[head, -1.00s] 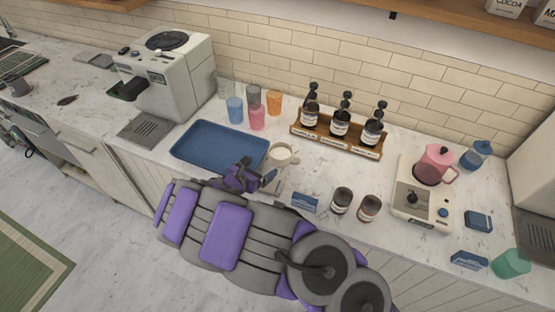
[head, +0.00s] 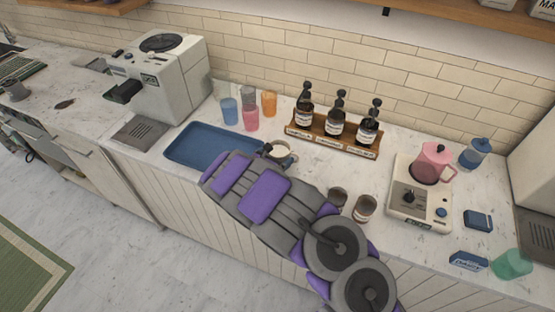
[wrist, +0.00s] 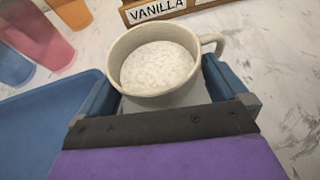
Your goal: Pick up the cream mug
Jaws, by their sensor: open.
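The cream mug (wrist: 153,62) stands upright on the counter, with a pale speckled inside and its handle to the right in the wrist view. In the head view the mug (head: 283,153) shows just beyond my arm, partly covered. My gripper (wrist: 160,85) is open, with one blue finger on the left and one on the right of the mug's near lower part. I cannot tell whether the fingers touch it. In the head view the gripper (head: 272,151) is mostly hidden by my arm.
A blue tray (head: 200,146) lies left of the mug. Blue, pink and orange cups (head: 251,119) stand behind it. A wooden syrup rack (head: 333,146) with pump bottles stands behind right. Dark jars (head: 364,208) and a scale-like machine with a pink jug (head: 431,163) are to the right.

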